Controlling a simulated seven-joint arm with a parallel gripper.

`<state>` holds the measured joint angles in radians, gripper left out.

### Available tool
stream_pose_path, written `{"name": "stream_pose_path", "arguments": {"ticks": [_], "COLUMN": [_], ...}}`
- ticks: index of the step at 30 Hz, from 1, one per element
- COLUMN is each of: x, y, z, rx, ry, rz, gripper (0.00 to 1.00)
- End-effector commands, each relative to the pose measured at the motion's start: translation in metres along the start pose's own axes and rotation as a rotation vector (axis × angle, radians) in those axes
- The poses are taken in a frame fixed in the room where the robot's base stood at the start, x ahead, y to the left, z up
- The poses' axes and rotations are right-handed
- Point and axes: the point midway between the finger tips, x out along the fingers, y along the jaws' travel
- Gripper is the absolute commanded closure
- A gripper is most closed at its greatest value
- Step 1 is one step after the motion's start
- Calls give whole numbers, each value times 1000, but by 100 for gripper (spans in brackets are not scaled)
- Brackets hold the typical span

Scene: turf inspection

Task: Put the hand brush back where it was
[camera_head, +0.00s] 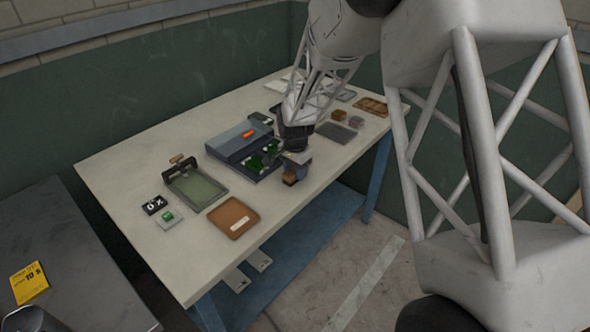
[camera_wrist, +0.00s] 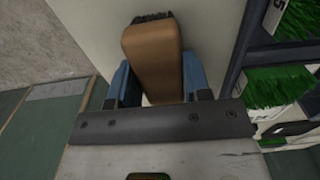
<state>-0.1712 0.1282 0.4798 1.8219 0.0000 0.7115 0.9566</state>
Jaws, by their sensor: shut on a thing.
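The hand brush (camera_wrist: 153,52) has a tan wooden back and dark bristles at its far end in the wrist view. My gripper (camera_wrist: 158,80) is shut on it, with a blue finger on each side. In the head view my gripper (camera_head: 295,160) is over the front edge of the table, and the brush (camera_head: 290,179) shows as a small brown piece below the fingers. The brush's underside is hidden. I cannot tell whether it touches the table. A brown tray (camera_head: 243,210) with a pale strip lies at the front left.
A blue-grey box (camera_head: 232,140) with green turf pieces is just left of my gripper. A green tray (camera_head: 197,191), a black 0% sign (camera_head: 154,205) and a white square with a green piece (camera_head: 168,218) are further left. A grey mat (camera_head: 336,132) and brown tray (camera_head: 371,105) are right.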

Motion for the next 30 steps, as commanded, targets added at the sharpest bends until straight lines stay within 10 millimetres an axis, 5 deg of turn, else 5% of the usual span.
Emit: {"name": "stream_pose_path", "arguments": {"ticks": [1,2,6,20,30], "x": [1,1,1,-5,-43], "y": [0,0,0,0,0], "z": [0,0,0,0,0], "rx": [0,0,0,0,0], "ry": [0,0,0,1,1], "rz": [0,0,0,-1,-1], "gripper": [75,51,30,30,30]}}
